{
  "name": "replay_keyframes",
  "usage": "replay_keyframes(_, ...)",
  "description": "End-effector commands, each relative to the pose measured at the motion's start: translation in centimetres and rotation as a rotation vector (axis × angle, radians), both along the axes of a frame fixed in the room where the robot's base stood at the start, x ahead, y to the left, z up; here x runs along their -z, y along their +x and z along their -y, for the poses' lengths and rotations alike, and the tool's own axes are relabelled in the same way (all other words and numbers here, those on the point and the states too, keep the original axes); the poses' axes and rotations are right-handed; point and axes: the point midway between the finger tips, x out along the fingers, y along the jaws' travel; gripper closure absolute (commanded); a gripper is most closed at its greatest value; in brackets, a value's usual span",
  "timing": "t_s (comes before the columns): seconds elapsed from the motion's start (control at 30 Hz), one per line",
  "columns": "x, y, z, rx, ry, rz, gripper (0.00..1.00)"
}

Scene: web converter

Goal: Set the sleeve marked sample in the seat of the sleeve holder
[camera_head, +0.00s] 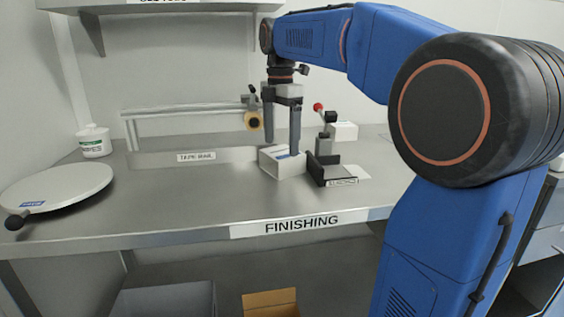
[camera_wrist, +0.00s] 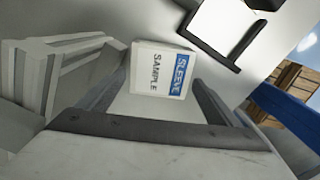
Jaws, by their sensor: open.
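The white sleeve (camera_head: 272,163) stands on the steel bench below my gripper. In the wrist view its white and blue label (camera_wrist: 147,72) reads SLEEVE and SAMPLE. My gripper (camera_head: 282,148) points down and is open; one finger is on each side of the label in the wrist view. In the head view the right finger overlaps the sleeve, and I cannot tell whether either finger touches it. A black stand (camera_head: 318,172) with upright parts and a small sign is just right of the sleeve. I cannot tell whether this stand is the sleeve holder; no seat is clearly visible.
A round white plate (camera_head: 58,192) and a white tub (camera_head: 95,142) are at left. The bench front (camera_head: 200,217) is clear.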

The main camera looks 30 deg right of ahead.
Motion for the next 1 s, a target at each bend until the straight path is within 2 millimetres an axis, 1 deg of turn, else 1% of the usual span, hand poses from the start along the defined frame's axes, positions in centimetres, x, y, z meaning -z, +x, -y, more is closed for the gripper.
replay_keyframes(0.17, 0.9, 0.0, 0.1, 0.000, 0.000, -0.001, 0.14)
replay_keyframes(0.4, 4.1, -0.1, 0.4, -0.001, 0.001, -0.002, 0.14)
replay_keyframes(0.5, 5.1, -0.1, 0.4, -0.001, 0.000, -0.001, 0.14)
replay_keyframes(0.63, 5.6, -0.1, 0.4, 0.000, 0.000, -0.001, 0.14)
replay_keyframes(0.83, 5.6, -0.1, 0.4, 0.000, 0.000, 0.000, 0.14)
replay_keyframes(0.93, 5.6, -0.1, 0.4, 0.000, 0.000, 0.000, 0.38)
replay_keyframes(0.97, 5.6, -0.1, 0.4, 0.000, 0.000, 0.000, 0.41)
replay_keyframes(1.0, 5.6, -0.1, 0.4, 0.000, 0.000, 0.000, 0.41)
